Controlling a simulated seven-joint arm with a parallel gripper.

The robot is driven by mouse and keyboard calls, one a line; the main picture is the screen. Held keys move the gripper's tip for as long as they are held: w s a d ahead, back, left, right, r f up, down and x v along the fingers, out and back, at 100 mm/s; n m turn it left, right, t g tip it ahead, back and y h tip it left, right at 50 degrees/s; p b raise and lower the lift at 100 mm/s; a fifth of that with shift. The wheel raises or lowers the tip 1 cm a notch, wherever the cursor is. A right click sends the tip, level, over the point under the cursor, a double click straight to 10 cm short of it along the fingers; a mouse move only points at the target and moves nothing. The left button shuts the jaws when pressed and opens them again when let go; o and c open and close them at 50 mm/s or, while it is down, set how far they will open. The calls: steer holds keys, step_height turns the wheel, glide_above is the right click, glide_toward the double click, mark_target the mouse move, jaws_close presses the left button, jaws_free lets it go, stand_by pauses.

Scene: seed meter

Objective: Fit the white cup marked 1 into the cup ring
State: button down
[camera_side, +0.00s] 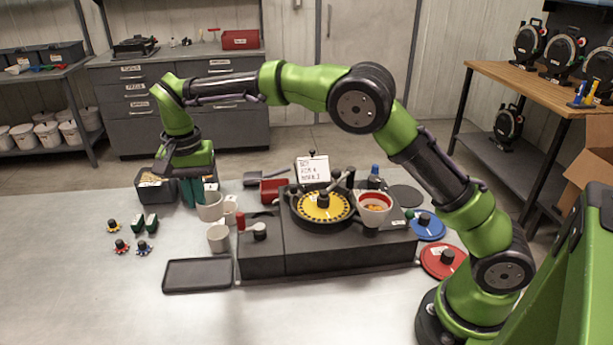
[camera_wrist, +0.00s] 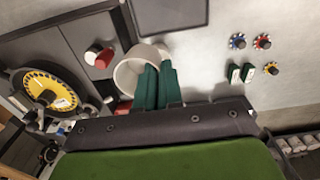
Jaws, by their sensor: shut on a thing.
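My gripper (camera_side: 197,196) points down left of the dark seed meter (camera_side: 330,250). Its green fingers are shut on the wall of a white cup (camera_side: 210,208). In the wrist view the fingers (camera_wrist: 157,78) reach over the rim of this pale, round cup (camera_wrist: 124,74). Its mark cannot be read here. A second white cup (camera_side: 219,239) stands in front of it, and a third (camera_side: 230,208) is partly hidden behind it.
The meter carries a yellow seed plate (camera_side: 322,206) and an upright card (camera_side: 312,170). A black tray (camera_side: 197,275) lies in front. Small coloured knobs (camera_side: 122,246) and green blocks (camera_side: 145,223) lie left. Blue (camera_side: 428,228) and red (camera_side: 443,261) discs lie right. The front left table is clear.

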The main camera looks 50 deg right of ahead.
steer(key=w+d, duration=0.2)
steer(key=d, duration=1.4)
steer(key=shift+w+a+f, duration=0.1)
steer(key=shift+a+f, duration=0.1)
steer(key=shift+f, duration=2.55)
steer(key=shift+a+f, duration=0.15)
steer(key=shift+f, duration=2.6)
steer(key=shift+f, duration=0.3)
steer(key=shift+f, duration=0.35)
steer(key=shift+f, duration=0.45)
steer(key=c, duration=1)
jaws_free()
steer(key=shift+o, duration=0.2)
step_height(320, 180, up, 6)
